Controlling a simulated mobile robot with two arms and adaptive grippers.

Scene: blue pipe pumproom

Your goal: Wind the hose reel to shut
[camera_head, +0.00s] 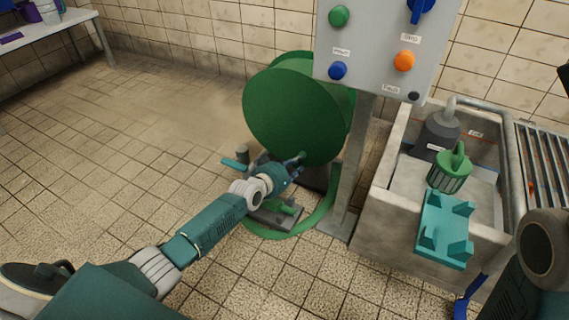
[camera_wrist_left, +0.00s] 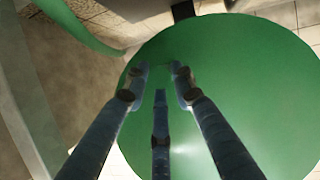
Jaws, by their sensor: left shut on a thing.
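In the left wrist view the green face of the reel (camera_wrist_left: 235,95) fills much of the picture. The fingers of my left gripper (camera_wrist_left: 160,69) converge near its upper left rim. A green hose (camera_head: 318,225) curves over the floor below the reel. My right gripper is not in view.
A grey control panel (camera_head: 385,20) on a post (camera_head: 352,165) stands just right of the reel. Open tiled floor lies left.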

